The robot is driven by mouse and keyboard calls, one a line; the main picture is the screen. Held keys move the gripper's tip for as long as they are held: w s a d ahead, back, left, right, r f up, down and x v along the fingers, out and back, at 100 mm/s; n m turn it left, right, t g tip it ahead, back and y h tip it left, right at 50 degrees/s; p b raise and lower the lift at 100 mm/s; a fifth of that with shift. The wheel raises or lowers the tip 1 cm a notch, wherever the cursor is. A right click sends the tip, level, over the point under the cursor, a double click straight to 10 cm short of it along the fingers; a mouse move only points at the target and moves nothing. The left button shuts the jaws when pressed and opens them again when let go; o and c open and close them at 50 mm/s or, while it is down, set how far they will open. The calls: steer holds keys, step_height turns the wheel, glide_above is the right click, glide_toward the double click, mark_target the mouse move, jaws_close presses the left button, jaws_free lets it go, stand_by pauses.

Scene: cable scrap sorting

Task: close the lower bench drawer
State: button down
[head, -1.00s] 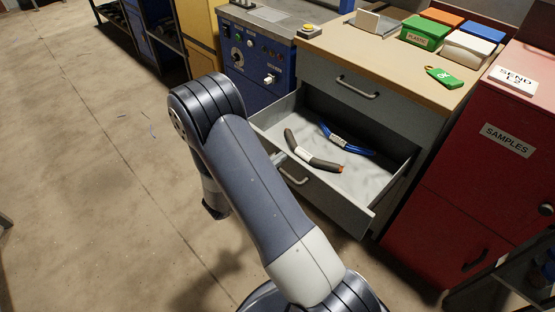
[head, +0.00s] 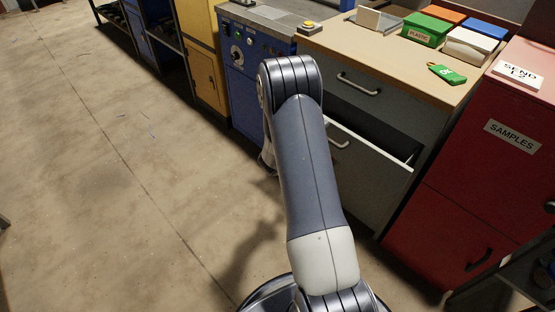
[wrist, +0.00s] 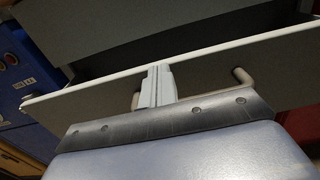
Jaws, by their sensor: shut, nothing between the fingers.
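The lower bench drawer (head: 375,185) is open by a narrow gap below the upper drawer, and the gap is dark inside. Its handle (head: 340,143) shows just right of my arm. In the wrist view the grey drawer front (wrist: 215,82) with its pale top edge spans the picture. My gripper (wrist: 160,70) is shut and empty, with its fingers at the drawer front between the two ends of the handle (wrist: 243,76). It appears to touch the front.
The upper drawer (head: 385,100) is shut. The benchtop (head: 380,58) carries a green box (head: 425,30), other bins and a green tag (head: 446,73). A red cabinet (head: 470,170) stands close on the right, a blue machine (head: 245,75) on the left. The floor (head: 110,180) at left is clear.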

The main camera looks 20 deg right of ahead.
steer(key=b+x, duration=0.2)
steer(key=x, duration=0.9)
steer(key=shift+d, duration=0.3)
steer(key=shift+w+r, duration=0.1)
steer(key=shift+r, duration=0.1)
